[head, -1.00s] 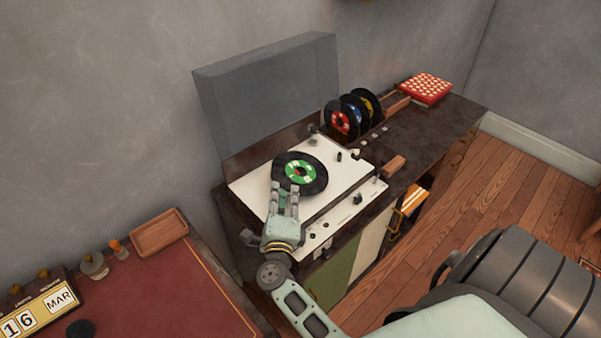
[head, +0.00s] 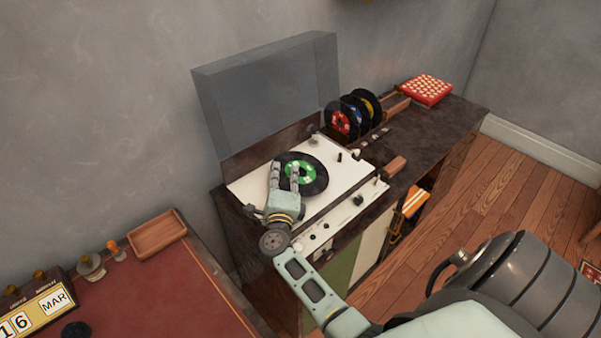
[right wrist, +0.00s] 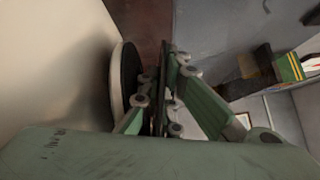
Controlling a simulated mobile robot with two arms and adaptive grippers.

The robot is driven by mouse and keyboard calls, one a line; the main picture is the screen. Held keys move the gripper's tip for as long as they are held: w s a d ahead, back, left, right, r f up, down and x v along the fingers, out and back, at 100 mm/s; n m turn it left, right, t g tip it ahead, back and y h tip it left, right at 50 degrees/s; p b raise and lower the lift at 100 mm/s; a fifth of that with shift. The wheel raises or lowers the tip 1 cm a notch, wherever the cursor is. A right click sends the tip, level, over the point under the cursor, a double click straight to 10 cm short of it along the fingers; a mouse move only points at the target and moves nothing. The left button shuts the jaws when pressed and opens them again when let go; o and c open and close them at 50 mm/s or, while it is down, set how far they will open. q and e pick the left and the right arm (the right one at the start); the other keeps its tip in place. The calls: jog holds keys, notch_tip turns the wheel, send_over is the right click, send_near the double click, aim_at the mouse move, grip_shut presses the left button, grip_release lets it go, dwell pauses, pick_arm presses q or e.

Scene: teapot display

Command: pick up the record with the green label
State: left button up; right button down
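The record with the green label (head: 313,184) is a black disc over the white record player (head: 247,187). My right gripper (head: 284,168) reaches over the record's near left part, its two fingers apart. In the right wrist view, a thin dark edge, seemingly the record (right wrist: 159,95), stands between the fingers of my right gripper (right wrist: 160,68). The platter (right wrist: 117,90) shows beside it on the left, with a gap between. Firm contact of both fingers with the record cannot be made out. My left gripper is out of view.
Records with red, blue and yellow labels (head: 338,122) stand in a rack behind the player. The grey lid (head: 265,90) stands open at the back. A red patterned box (head: 427,89) lies at the far end. A red desk (head: 160,290) with a wooden tray (head: 157,234) is at left.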

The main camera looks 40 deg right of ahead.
dwell(0.5)
jog(key=shift+r, duration=0.45)
jog(key=r, duration=0.1)
jog(key=r+p, duration=0.1)
jog(key=r, duration=0.2)
jog(key=shift+s+d, duration=0.3)
jog(key=shift+d, duration=0.05)
jog(key=s+d+r+p, duration=0.4)
jog(key=s+d+r, duration=0.2)
jog(key=s+d, duration=0.1)
jog(key=w+a+n+t+y, duration=0.1)
jog(key=w+a+n, duration=0.1)
jog(key=a, duration=0.1)
jog(key=w+a+f+n+y+p, duration=0.1)
jog(key=w+a+n+y, duration=0.1)
jog(key=w+a, duration=0.1)
jog(key=w+a+f+n+t+y+p, duration=0.1)
jog(key=w+a+n+y, duration=0.1)
jog(key=a, duration=0.1)
jog(key=shift+w+a+f+t, duration=0.1)
jog(key=shift+w+a+t, duration=0.05)
jog(key=shift+w+t, duration=0.2)
